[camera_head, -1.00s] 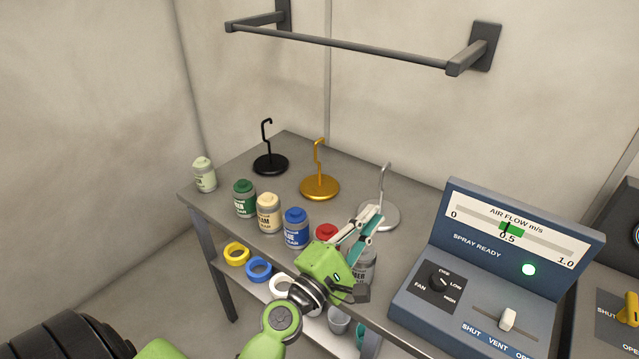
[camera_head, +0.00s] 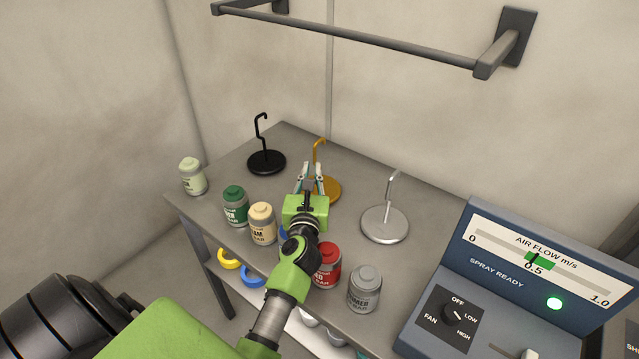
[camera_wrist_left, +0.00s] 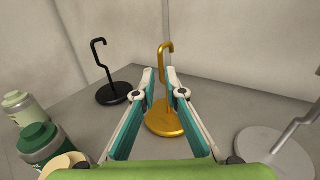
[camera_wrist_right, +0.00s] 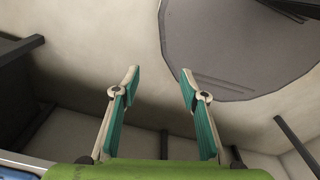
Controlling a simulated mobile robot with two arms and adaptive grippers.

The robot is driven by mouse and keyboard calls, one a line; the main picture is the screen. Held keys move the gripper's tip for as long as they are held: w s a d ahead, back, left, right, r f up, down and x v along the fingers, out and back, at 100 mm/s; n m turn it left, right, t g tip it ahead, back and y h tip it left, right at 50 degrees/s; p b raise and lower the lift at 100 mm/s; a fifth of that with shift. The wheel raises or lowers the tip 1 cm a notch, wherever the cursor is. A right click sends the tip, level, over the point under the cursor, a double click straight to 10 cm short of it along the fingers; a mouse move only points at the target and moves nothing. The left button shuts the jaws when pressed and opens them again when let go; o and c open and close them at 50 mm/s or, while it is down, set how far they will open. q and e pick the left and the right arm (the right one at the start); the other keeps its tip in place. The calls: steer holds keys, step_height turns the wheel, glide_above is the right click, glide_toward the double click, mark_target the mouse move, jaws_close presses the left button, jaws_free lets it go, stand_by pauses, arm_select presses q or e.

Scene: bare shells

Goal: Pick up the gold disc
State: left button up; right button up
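The gold disc (camera_head: 327,188) lies on the grey table with an upright hooked rod rising from it. My left gripper (camera_head: 311,166) is open over the table, close in front of the gold disc, and partly covers it in the head view. In the left wrist view the gold disc (camera_wrist_left: 165,119) and its rod show between the two open fingers (camera_wrist_left: 160,75), apart from them as far as I can see. My right gripper (camera_wrist_right: 160,75) is open and empty in the right wrist view, and it is not in the head view.
A black hooked disc (camera_head: 266,162) stands to the left and a silver one (camera_head: 385,225) to the right. Several jars, such as the cream jar (camera_head: 262,224) and red jar (camera_head: 327,265), line the front edge. A control panel (camera_head: 480,290) is at right. A rail (camera_head: 350,36) hangs above.

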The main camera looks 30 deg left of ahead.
mark_target(315, 153)
arm_select(q)
steer(key=x, duration=0.3)
steer(key=shift+w+a+f, duration=0.1)
steer(key=shift+w, duration=0.05)
steer(key=x, duration=0.3)
steer(key=shift+f, duration=0.15)
steer(key=x, duration=0.3)
steer(key=shift+w+f, duration=0.1)
steer(key=shift+f, duration=0.15)
steer(key=shift+w+f, duration=0.1)
steer(key=shift+w, duration=0.05)
steer(key=shift+r, duration=0.2)
jaws_close()
arm_select(e)
steer(key=shift+s+d, duration=0.1)
steer(key=shift+s, duration=0.15)
steer(key=shift+w, duration=0.1)
